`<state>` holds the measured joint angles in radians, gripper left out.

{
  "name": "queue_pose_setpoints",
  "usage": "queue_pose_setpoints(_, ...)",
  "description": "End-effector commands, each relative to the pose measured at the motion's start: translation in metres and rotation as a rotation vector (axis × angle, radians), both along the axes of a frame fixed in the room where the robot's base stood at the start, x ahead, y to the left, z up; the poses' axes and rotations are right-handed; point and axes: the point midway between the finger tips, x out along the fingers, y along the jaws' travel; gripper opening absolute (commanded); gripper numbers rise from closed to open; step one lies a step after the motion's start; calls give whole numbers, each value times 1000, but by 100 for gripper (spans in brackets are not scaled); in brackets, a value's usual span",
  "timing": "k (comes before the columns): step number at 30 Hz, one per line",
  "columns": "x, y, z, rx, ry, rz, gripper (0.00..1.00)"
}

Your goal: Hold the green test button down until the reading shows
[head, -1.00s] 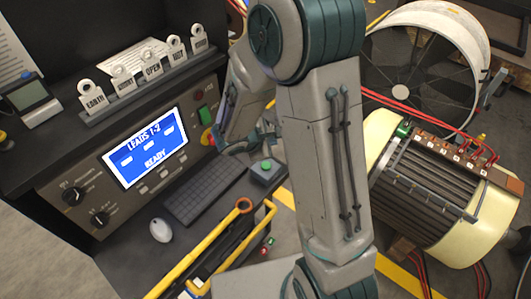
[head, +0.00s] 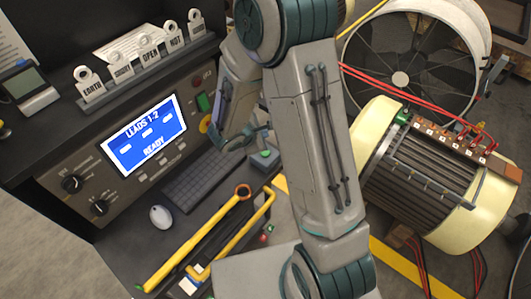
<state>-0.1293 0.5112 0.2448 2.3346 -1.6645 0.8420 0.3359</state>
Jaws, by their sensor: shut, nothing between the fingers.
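The green test button (head: 265,154) sits on top of a small grey box on the bench, right of the keyboard. My gripper (head: 245,140) is shut and empty, just above and left of the button. I cannot tell whether it touches the button, but the button's top still shows. The tester's blue screen (head: 146,134) reads "LEADS 1-2" and "READY", with small blank white boxes. My arm hangs in front of the bench and hides part of the area right of the box.
A keyboard (head: 203,178) and a white mouse (head: 160,217) lie on the bench. Yellow-handled tools (head: 195,242) lie at its front. A row of labelled tags (head: 147,55) stands above the screen. A motor stator (head: 430,175) with red leads stands at right.

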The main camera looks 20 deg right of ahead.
Motion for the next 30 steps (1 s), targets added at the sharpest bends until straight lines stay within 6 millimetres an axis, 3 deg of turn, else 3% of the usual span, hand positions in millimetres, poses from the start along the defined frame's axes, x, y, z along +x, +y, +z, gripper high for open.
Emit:
queue_pose_setpoints(6,0,0,-38,-1,1,-1,0)
queue_pose_setpoints(12,0,0,-57,0,-1,0,0)
queue_pose_setpoints(30,0,0,-61,0,-1,-1,0)
